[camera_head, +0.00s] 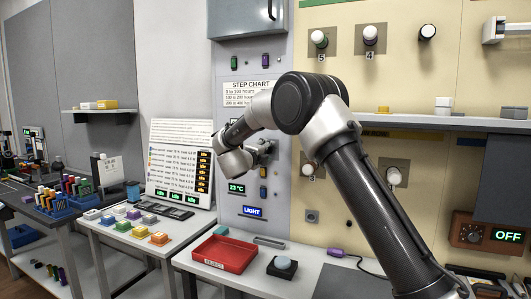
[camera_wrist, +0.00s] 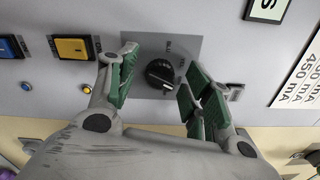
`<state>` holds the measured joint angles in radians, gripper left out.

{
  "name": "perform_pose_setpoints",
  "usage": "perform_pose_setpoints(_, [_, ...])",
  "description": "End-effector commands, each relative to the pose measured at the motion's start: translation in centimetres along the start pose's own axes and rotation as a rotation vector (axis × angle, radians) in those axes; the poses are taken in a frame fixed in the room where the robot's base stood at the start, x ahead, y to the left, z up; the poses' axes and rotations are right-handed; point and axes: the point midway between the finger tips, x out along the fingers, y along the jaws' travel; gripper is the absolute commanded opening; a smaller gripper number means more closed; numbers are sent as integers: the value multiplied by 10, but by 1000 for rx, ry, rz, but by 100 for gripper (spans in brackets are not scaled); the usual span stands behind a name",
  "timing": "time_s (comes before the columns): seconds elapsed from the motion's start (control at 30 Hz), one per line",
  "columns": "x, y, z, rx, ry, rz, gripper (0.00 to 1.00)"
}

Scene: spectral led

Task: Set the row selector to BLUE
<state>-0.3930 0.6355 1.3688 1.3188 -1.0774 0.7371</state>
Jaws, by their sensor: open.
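In the wrist view a black rotary knob (camera_wrist: 160,73) with a white mark sits on a grey square plate (camera_wrist: 188,48) on the panel. My gripper (camera_wrist: 162,82) is open, with one green-padded finger on each side of the knob; I see a gap on the left, and cannot tell whether the right finger touches. In the head view my gripper (camera_head: 266,150) is at the grey panel (camera_head: 281,210) and hides most of the knob.
A yellow button (camera_wrist: 73,47) and a blue button (camera_wrist: 10,46) sit left of the knob in the wrist view. Below the panel are a red tray (camera_head: 224,253) and a round-topped button box (camera_head: 283,266) on the bench. A board with lit displays (camera_head: 180,160) stands to the left.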

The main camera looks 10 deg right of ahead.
Motion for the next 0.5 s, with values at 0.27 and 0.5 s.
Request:
perform_pose_setpoints(0.27, [0,0,0,0,0,0,23])
perform_pose_setpoints(0.5, [0,0,0,-2,0,1,4])
